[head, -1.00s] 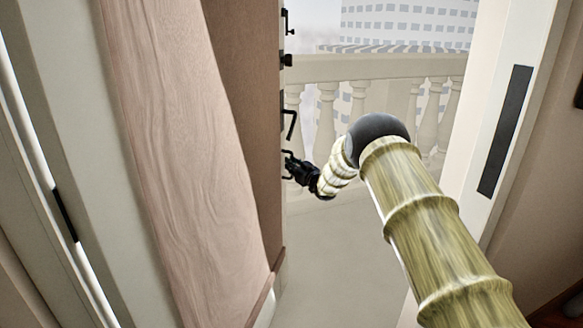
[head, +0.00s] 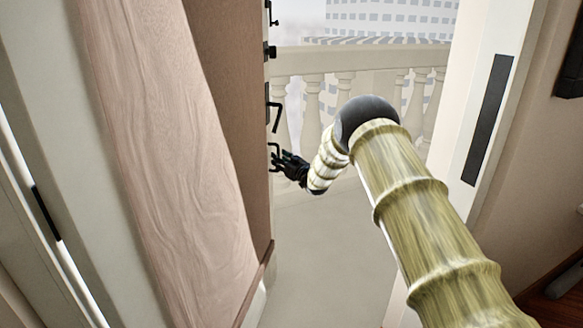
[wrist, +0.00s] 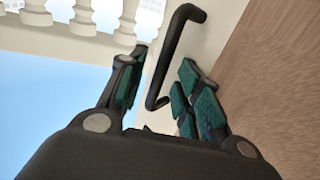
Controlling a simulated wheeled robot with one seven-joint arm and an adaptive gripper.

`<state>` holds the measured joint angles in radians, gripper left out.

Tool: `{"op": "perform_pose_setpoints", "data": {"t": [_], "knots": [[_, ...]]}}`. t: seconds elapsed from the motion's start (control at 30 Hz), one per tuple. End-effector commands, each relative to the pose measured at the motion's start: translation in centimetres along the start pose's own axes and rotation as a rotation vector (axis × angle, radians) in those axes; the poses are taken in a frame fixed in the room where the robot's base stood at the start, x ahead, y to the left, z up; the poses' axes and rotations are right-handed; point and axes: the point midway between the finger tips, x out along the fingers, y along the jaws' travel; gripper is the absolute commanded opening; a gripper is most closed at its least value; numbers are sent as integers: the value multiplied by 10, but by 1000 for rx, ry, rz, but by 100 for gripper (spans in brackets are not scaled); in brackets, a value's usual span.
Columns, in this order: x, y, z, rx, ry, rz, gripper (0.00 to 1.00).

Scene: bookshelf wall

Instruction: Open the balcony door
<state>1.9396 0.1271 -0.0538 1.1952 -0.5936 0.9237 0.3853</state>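The pinkish wooden balcony door (head: 165,150) stands open on the left in the head view. Black hardware lies along its far edge, with a bent black handle (head: 276,116) above my gripper (head: 277,163). A dark bracket shape beside the fingers is too small to identify surely. In the wrist view, my gripper (wrist: 159,68) is open, its dark fingers with green pads apart. A black bar handle (wrist: 168,55) shows between and beyond the fingers, near the brown door face (wrist: 275,70). I cannot tell whether the fingers touch it.
Outside is a pale stone balustrade (head: 350,62), with a tall building beyond. A white door frame with a dark strip (head: 488,120) stands to the right of my arm. Pale floor (head: 320,250) in the opening is clear.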

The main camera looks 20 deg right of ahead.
Motion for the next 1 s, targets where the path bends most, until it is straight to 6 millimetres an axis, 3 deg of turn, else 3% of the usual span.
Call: {"op": "perform_pose_setpoints", "data": {"t": [0.5,0.7,1.0], "knots": [[-81,0,0,1,-1,0,34],[-97,0,0,1,0,1,34],[-99,0,0,1,-1,0,34]]}}
